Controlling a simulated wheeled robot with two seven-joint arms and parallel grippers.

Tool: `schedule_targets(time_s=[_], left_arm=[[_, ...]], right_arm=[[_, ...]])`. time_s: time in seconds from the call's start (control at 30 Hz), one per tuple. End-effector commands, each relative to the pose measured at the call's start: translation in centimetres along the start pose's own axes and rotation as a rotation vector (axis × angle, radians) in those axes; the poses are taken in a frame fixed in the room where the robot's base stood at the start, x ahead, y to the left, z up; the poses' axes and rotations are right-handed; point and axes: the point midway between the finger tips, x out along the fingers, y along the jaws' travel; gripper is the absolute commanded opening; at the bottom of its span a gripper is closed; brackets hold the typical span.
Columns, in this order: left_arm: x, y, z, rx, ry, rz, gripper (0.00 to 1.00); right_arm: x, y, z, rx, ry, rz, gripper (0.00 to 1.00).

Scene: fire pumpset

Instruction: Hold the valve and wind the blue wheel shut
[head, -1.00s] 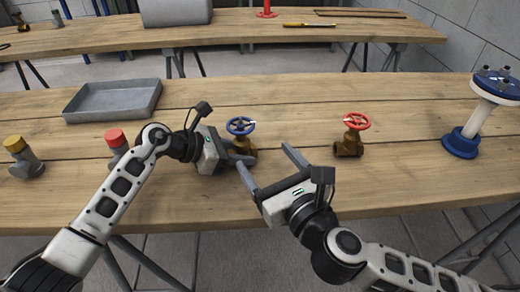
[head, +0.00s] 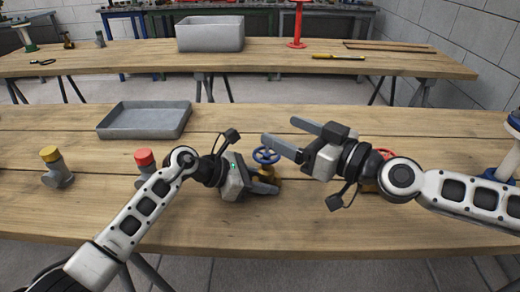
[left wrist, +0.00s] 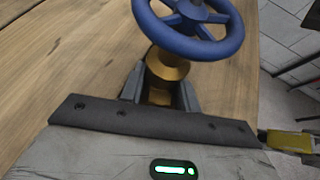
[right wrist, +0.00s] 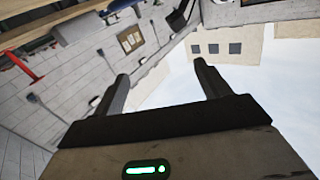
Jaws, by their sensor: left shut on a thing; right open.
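The brass valve with the blue wheel (head: 266,155) stands on the near table. The wheel shows large in the left wrist view (left wrist: 192,30), above the brass body (left wrist: 165,72). My left gripper (head: 268,188) is shut on the brass valve body, below the wheel. My right gripper (head: 281,136) is open and empty, above the table, with one finger close to the wheel in the head view; I cannot tell if it touches. The right wrist view shows its two fingers (right wrist: 160,85) apart with only wall and window between them.
A red-wheeled valve (head: 385,154) stands partly hidden behind my right arm. A grey tray (head: 145,136), a red-capped fitting (head: 145,158) and a yellow-capped fitting (head: 52,155) are on the left. A blue-and-white flanged piece (head: 507,150) stands at the right edge.

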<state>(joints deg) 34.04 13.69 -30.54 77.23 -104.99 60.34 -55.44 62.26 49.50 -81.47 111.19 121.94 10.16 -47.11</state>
Motion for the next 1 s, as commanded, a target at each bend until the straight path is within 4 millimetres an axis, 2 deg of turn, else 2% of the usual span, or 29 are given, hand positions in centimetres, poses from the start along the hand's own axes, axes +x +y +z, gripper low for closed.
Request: schedule_targets(time_s=[0.1, 0.27, 1.0], left_arm=[[0.0, 0.0, 0.2, 0.002, -0.004, 0.001, 0.15], [0.0, 0.0, 0.2, 0.002, -0.004, 0.001, 0.15], [-0.1, 0.0, 0.2, 0.002, -0.004, 0.001, 0.15]], right_arm=[[-0.1, 0.4, -0.1, -0.088, -0.012, -0.004, 0.75], [0.0, 0.4, 0.7, -0.102, -0.014, -0.007, 0.75], [-0.1, 1.2, 7.5, -0.095, -0.014, -0.003, 0.75]])
